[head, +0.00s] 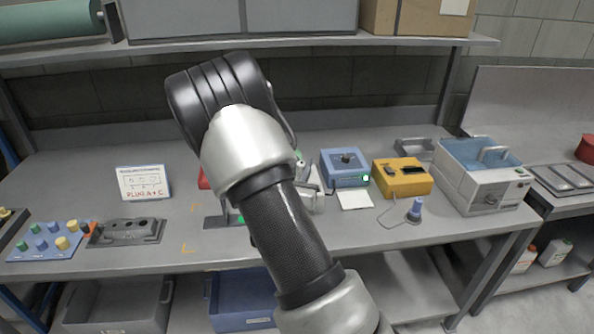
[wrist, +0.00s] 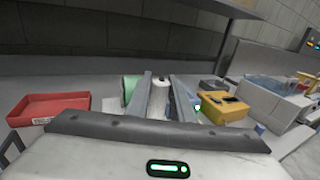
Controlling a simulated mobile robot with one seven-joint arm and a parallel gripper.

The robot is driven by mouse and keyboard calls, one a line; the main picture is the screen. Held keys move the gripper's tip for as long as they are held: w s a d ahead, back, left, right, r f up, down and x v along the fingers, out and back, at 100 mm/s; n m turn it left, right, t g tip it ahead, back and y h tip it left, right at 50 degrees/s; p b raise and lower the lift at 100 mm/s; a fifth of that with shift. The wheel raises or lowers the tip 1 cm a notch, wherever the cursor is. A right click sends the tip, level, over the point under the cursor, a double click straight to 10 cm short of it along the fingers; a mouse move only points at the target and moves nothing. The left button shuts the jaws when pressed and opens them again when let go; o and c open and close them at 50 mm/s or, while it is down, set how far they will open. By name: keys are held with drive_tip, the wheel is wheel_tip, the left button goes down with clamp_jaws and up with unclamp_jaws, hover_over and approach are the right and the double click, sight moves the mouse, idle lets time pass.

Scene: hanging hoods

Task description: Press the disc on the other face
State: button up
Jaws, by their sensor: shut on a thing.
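In the wrist view my gripper (wrist: 161,80) points away from the camera, with its two grey fingers on either side of a pale, upright, rounded thing (wrist: 159,98). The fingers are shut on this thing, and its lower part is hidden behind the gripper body. A green rounded surface (wrist: 131,86) shows just left of the left finger. In the head view my own arm covers most of the gripper and what it holds; only pale parts (head: 312,190) show right of the arm. I cannot make out a disc or its face in either view.
A blue box (head: 345,170) with a green light and a yellow box (head: 402,178) stand right of the arm, beside a water bath (head: 482,185). A blue knob-like piece (head: 415,210) stands in front. A red tray (wrist: 48,108) lies left. A shelf (head: 250,43) crosses above.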

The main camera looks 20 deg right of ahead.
drive_tip(key=shift+f+b, duration=4.45)
drive_tip(key=shift+f, duration=1.6)
drive_tip(key=shift+f, duration=0.2)
drive_tip(key=shift+r, duration=0.1)
wheel_tip(320, 180, up, 7)
drive_tip(key=p, duration=0.5)
drive_tip(key=shift+o, duration=1)
drive_tip(key=shift+c, duration=0.9)
drive_tip(key=shift+a, duration=0.1)
